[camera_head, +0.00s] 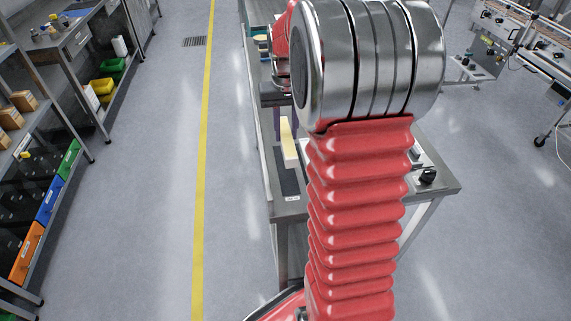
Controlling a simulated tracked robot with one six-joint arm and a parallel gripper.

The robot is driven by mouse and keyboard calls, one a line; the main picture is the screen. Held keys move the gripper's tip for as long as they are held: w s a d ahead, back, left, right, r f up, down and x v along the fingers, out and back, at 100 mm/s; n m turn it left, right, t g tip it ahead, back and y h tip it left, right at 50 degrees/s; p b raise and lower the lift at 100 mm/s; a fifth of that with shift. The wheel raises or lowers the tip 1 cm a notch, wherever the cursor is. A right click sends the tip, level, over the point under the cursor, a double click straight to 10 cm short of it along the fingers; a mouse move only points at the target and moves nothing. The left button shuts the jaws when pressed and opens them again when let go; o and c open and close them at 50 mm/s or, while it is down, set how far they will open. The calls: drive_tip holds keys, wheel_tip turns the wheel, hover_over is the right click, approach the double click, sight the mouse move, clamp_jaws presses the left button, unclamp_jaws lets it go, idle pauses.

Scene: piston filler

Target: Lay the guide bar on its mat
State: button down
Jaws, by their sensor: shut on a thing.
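The guide bar (289,147) is a pale cream bar, pointing along the bench toward the camera. My gripper (286,122) is shut on its far part; the fingers are small and partly hidden behind my arm. The mat (289,184) is a dark strip near the bench's front end, with a white label at its near edge. The bar's near end overlaps the mat's far part in the picture. I cannot tell whether the bar touches the mat or hangs above it.
The steel bench (442,184) carries a black knob (428,175) on its right side. My red arm hides much of its middle. A shelf with coloured bins (48,202) stands at left, beyond the yellow floor line (202,170). The floor between is clear.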

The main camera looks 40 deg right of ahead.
wheel_tip(320, 180, down, 6)
drive_tip(key=shift+r, duration=0.1)
idle(0.4)
drive_tip(key=shift+f, duration=1.9)
drive_tip(key=shift+f, duration=0.1)
drive_tip(key=c, duration=1.4)
unclamp_jaws()
wheel_tip(320, 180, up, 12)
